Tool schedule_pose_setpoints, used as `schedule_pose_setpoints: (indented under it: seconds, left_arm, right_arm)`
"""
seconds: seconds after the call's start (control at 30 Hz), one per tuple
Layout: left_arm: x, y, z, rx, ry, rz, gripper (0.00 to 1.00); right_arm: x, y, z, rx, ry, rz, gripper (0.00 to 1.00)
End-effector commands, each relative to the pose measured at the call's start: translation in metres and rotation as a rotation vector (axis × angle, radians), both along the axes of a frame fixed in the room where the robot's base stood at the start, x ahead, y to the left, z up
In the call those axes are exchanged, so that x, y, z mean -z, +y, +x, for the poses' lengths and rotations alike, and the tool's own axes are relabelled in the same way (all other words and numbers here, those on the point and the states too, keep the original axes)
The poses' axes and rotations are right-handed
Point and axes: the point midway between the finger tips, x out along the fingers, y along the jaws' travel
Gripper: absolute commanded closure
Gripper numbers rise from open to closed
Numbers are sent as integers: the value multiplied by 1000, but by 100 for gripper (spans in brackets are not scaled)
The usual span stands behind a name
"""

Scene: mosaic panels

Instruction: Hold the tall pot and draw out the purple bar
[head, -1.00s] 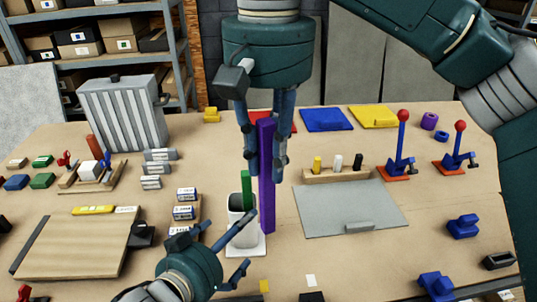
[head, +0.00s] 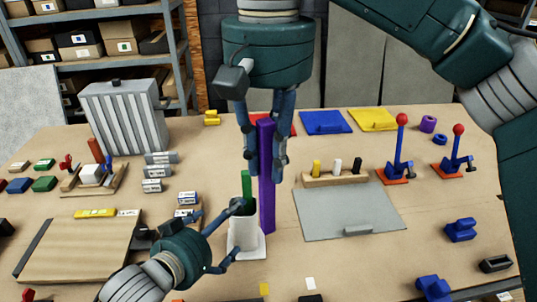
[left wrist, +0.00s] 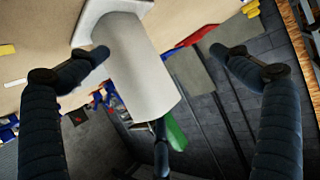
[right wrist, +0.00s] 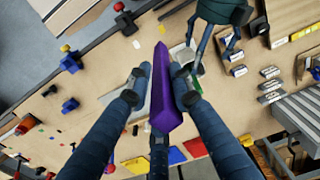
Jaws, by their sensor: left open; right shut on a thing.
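The tall white pot (head: 243,238) stands upright on a pale base, with a green bar (head: 247,186) sticking out of its top. The purple bar (head: 267,205) is upright just right of the pot, its lower end outside the pot. My right gripper (head: 265,163) is shut on the purple bar from above; the right wrist view shows the bar (right wrist: 163,95) between its fingers. My left gripper (head: 236,232) is open at the pot's left side. In the left wrist view the pot (left wrist: 145,65) lies between the spread fingers, with a gap at the right finger.
A grey panel (head: 350,215) lies right of the bar, below a wooden block (head: 350,178) with pegs. Small labelled blocks (head: 187,198) stand close left of the pot. A wooden board (head: 75,245) lies at left. Red-knobbed levers (head: 401,150) stand at right.

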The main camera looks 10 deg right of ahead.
Motion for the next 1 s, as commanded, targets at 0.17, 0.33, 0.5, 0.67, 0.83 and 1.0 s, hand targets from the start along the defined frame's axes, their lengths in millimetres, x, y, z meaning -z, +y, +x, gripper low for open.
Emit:
schedule_pose_setpoints:
  seconds: [0.17, 0.33, 0.5, 0.67, 0.83, 1.0]
  left_arm:
    - [0, 4, 8, -1, 1, 1, 0]
    - [-1, 9, 17, -1, -1, 1, 0]
    - [-1, 12, 24, -1, -1, 1, 0]
    - [-1, 15, 31, -1, 0, 0, 0]
    - [-1, 19, 39, -2, -1, 0, 0]
    - [0, 21, 42, -1, 0, 0, 0]
  right_arm:
    - [-4, 0, 0, 0, -1, 1, 100]
    - [-6, 0, 0, 0, -1, 1, 100]
    - [-8, 0, 0, 0, -1, 1, 100]
    - [-9, 0, 0, 0, -1, 1, 100]
    - [-11, 0, 0, 0, -1, 1, 100]
    - [-12, 0, 0, 0, -1, 1, 100]
